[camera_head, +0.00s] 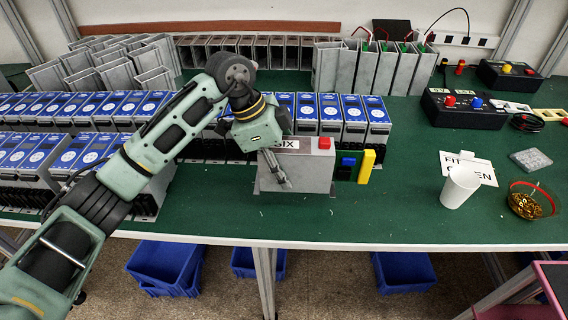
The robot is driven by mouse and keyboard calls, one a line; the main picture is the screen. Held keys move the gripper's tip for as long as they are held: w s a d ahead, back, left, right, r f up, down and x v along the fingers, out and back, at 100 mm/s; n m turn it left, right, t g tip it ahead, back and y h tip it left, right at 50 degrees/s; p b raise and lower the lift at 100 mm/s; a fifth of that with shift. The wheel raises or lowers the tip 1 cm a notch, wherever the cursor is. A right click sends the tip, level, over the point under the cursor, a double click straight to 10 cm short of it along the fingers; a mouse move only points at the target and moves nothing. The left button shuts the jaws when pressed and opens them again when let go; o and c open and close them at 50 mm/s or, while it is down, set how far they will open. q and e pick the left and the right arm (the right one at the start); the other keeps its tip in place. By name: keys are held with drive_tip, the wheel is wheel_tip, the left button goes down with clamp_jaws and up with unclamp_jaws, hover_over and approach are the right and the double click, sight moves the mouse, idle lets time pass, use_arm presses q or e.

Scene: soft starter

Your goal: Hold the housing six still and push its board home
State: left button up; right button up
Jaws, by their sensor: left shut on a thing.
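The grey housing six (314,170), marked "SIX" on top with a red block (324,143), stands near the front edge of the green table. Its green board (345,166) sticks out of the housing's right side, with a blue part and a yellow upright piece (366,166) at its outer end. My left gripper (283,183) reaches down from the left and is shut on the housing near its left end, covering part of the front face and label. My right gripper is out of view.
Rows of blue-fronted units (60,113) fill the left and middle of the table. Open grey housings (357,70) stand at the back. At right are a white cup (460,187), a card, a bowl of brass parts (531,204) and a black control box (461,106). Table right of the board is clear.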

use_arm(q)
drive_tip(key=shift+f+b, duration=1.35)
drive_tip(key=shift+f, duration=1.8)
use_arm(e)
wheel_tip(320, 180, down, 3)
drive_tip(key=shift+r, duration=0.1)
